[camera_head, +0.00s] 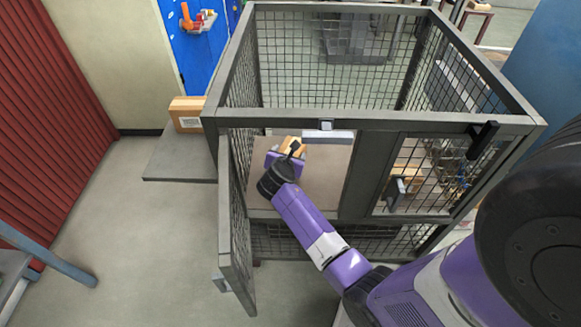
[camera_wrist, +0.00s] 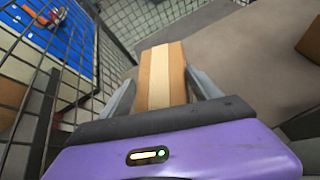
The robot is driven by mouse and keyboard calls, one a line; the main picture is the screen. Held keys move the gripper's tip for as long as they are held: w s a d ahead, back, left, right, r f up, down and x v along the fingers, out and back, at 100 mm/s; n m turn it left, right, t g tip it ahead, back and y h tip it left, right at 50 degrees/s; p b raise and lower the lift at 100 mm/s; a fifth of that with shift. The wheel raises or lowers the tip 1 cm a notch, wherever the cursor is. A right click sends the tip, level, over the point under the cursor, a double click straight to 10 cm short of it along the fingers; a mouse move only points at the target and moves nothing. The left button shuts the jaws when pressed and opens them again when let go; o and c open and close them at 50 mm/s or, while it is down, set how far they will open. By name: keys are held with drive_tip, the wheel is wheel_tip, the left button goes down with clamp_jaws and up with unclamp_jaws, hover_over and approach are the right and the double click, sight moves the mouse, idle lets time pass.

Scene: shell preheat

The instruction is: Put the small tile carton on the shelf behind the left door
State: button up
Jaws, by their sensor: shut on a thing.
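The small tile carton (camera_wrist: 153,82) is a brown box with a pale tape strip along its top. My gripper (camera_wrist: 161,84) is shut on it, one grey finger along each side. In the head view the carton (camera_head: 293,144) shows just beyond my gripper (camera_head: 289,151), inside the left opening of the mesh cage. The left door (camera_head: 235,225) stands open, swung out toward the front. The beige shelf (camera_head: 325,185) lies behind that opening, under the carton; I cannot tell whether the carton touches it.
A larger carton (camera_head: 187,120) stands on a grey ledge (camera_head: 180,160) left of the cage. The right door (camera_head: 417,178) is closed, with things behind its mesh. The cage's centre post (camera_head: 362,175) is right of my arm. Bare shelf surrounds my gripper.

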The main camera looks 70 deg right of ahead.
wheel_tip(320, 180, down, 8)
drive_tip(key=shift+r+b, duration=0.1)
drive_tip(key=shift+b, duration=1.05)
drive_tip(key=o, duration=2.1)
drive_tip(key=shift+c, duration=0.2)
